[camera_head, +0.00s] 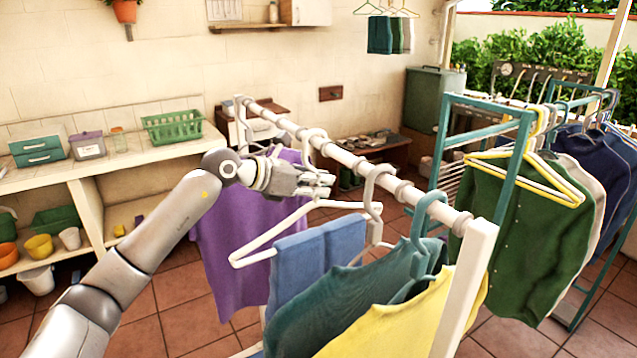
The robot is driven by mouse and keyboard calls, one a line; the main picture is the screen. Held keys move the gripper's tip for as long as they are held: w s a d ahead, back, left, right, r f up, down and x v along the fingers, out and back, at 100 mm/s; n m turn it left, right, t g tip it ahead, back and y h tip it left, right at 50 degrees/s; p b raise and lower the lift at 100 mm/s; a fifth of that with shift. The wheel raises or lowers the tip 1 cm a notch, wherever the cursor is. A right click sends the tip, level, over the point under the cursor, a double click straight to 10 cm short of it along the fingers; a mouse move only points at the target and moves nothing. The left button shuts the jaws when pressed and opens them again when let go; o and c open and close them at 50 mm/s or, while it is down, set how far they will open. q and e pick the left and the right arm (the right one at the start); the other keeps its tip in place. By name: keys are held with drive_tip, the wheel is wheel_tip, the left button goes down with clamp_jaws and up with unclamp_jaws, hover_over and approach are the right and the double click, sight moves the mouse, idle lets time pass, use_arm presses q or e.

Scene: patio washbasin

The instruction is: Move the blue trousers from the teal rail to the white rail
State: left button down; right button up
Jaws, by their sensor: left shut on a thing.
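The blue trousers (318,262) hang folded over a white hanger (270,238) at the white rail (342,157). A pale hook loops over the rail just above them, apparently this hanger's. My left gripper (322,186) is at the near side of the white rail, just above the hanger's top. It is shut on the hanger; the fingers hide the exact grip. The teal rail (487,104) stands to the right, holding a green shirt (513,235) and other clothes. My right gripper is not in view.
A purple shirt (222,230) hangs farther along the white rail. A teal garment (335,305) and a yellow one (400,318) hang close on the near side. Shelves with bins and a green basket (172,127) line the left wall.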

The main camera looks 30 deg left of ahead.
use_arm(q)
drive_tip(key=shift+r, duration=0.15)
drive_tip(key=c, duration=1.4)
unclamp_jaws()
drive_tip(key=shift+f, duration=0.2)
drive_tip(key=shift+s+a+f+b, duration=0.2)
drive_tip(key=shift+s+a+b, duration=0.05)
drive_tip(key=shift+s+b, duration=0.2)
drive_tip(key=s+a+b, duration=0.1)
drive_tip(key=s+b, duration=0.1)
drive_tip(key=b, duration=0.1)
drive_tip(key=s+a+b, duration=0.2)
drive_tip(key=s+b, duration=0.1)
drive_tip(key=s+a+b, duration=0.2)
drive_tip(key=s, duration=0.1)
drive_tip(key=shift+s+b, duration=0.25)
drive_tip(key=shift+b, duration=0.15)
drive_tip(key=shift+s+a+r+b, duration=0.15)
drive_tip(key=shift+s+a+b, duration=0.15)
drive_tip(key=shift+s+b, duration=0.15)
drive_tip(key=shift+s+r, duration=0.1)
drive_tip(key=shift+r, duration=0.05)
drive_tip(key=shift+d, duration=0.1)
